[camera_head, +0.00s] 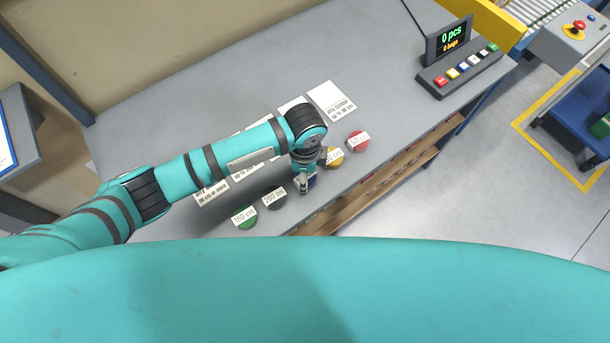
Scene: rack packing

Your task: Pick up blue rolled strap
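A small patch of blue (312,181), which looks like the rolled strap, shows beside and beneath my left gripper (304,186) on the grey table. The gripper and wrist hide most of it, including any label. My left gripper points down at the table's front part, between the black strap and the yellow strap. Its fingers are small and partly hidden, so whether they are closed on the strap cannot be seen. My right gripper is out of view.
Green (245,223) and black (276,204) rolled straps lie left of the gripper; yellow (335,162) and red (358,147) ones lie right. White printed cards (331,97) lie behind. A counter display with buttons (459,68) stands at the right end. The table's back is clear.

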